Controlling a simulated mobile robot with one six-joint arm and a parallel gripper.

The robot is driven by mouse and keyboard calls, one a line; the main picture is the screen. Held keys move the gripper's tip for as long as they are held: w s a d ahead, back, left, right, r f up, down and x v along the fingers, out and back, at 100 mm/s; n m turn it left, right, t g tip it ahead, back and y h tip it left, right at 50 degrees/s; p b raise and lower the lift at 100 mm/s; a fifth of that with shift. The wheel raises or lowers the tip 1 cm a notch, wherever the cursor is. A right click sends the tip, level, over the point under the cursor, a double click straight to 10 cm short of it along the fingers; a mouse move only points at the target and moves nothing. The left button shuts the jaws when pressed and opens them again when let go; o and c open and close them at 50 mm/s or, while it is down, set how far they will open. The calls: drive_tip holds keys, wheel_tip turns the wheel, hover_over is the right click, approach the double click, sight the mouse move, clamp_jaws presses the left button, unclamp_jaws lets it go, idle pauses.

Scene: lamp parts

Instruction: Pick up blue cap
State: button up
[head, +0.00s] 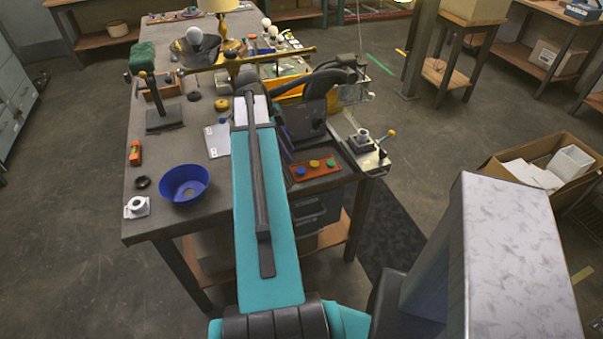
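A small blue cap (300,171) sits at the left end of a reddish-brown tray (322,172) near the front right of the workbench. A yellow cap (314,163) and a green cap (330,162) sit beside it in a row. My teal arm reaches over the bench, and its dark wrist end hangs just behind the tray. My gripper (303,140) is at that dark end, behind and above the blue cap and apart from it. Its fingers do not show clearly, so I cannot tell whether they are open or shut.
A blue bowl (184,184), a white round part (137,206) and a black ring (142,182) are at the bench's front left. A metal fixture (363,143) stands right of the tray. Lamp parts and yellow bins crowd the back. A cardboard box (545,165) is at right.

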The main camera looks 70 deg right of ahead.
sight(299, 170)
drive_tip(key=shift+w, duration=0.1)
idle(0.4)
drive_tip(key=shift+p+x, duration=0.4)
drive_tip(key=shift+x, duration=0.8)
drive_tip(key=shift+f, duration=0.1)
drive_tip(key=shift+s+p+x, duration=0.2)
drive_tip(key=shift+p+x, duration=0.65)
drive_tip(key=shift+x, duration=0.3)
drive_tip(key=shift+p+x, duration=0.35)
drive_tip(key=shift+x, duration=0.95)
drive_tip(key=c, duration=0.6)
